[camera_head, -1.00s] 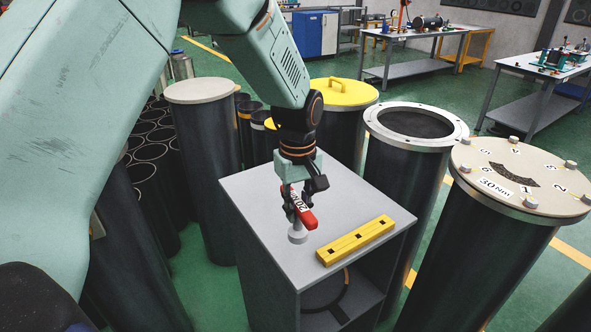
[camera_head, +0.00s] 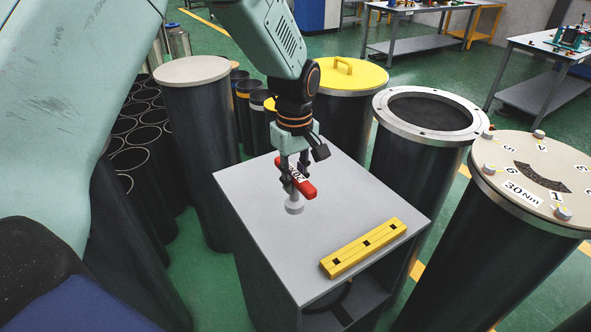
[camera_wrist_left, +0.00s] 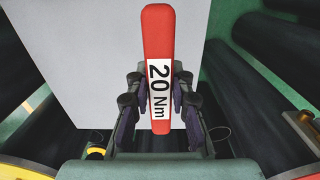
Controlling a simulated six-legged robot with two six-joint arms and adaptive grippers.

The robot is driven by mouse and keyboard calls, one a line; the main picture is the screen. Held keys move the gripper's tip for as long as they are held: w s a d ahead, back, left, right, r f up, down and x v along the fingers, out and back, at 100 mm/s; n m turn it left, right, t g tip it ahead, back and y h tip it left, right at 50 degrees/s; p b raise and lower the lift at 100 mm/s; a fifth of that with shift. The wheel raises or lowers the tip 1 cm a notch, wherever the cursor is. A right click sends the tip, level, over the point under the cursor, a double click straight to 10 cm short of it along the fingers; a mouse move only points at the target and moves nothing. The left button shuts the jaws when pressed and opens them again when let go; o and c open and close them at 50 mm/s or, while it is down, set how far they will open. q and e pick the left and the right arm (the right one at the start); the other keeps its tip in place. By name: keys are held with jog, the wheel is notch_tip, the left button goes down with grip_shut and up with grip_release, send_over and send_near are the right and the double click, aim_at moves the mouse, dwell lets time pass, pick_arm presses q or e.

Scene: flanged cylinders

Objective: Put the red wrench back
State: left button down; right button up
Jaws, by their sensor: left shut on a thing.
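The red wrench (camera_head: 303,186) has a white "20 Nm" label and a grey round head (camera_head: 294,207) pointing down. My left gripper (camera_head: 294,178) is shut on it above the grey cabinet top (camera_head: 250,200). In the left wrist view the wrench (camera_wrist_left: 158,35) runs up between the fingers (camera_wrist_left: 158,110). I cannot tell whether its head touches the cabinet top. A yellow holder bar (camera_head: 363,248) with several square dark holes lies on the cabinet top, to the right of and nearer than the wrench. My right gripper is not in view.
Flanged cylinders stand around the cabinet: one with a yellow handled lid (camera_head: 350,78), one with an open ring flange (camera_head: 428,110), one with a bolted, numbered cover (camera_head: 535,172), and one with a plain beige lid (camera_head: 197,70). Black tubes (camera_head: 140,135) stand at left. Worktables are behind.

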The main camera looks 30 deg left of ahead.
aim_at(296, 201)
pick_arm(q)
jog(key=shift+w+d+r, duration=0.1)
jog(key=shift+w+d, duration=0.05)
jog(key=shift+w, duration=0.15)
jog(key=shift+s+r, duration=0.1)
jog(key=shift+s, duration=0.3)
jog(key=shift+w+f+b, duration=0.2)
jog(key=shift+f, duration=0.35)
jog(key=shift+w+f+b, duration=0.2)
jog(key=shift+f, duration=0.3)
jog(key=shift+s+f+b, duration=0.2)
jog(key=shift+f+b, duration=0.15)
jog(key=shift+f, duration=0.3)
jog(key=shift+s+f+b, duration=0.15)
jog(key=shift+f+b, duration=0.2)
jog(key=shift+f, duration=0.6)
jog(key=shift+w+f, duration=0.25)
jog(key=shift+f, duration=0.15)
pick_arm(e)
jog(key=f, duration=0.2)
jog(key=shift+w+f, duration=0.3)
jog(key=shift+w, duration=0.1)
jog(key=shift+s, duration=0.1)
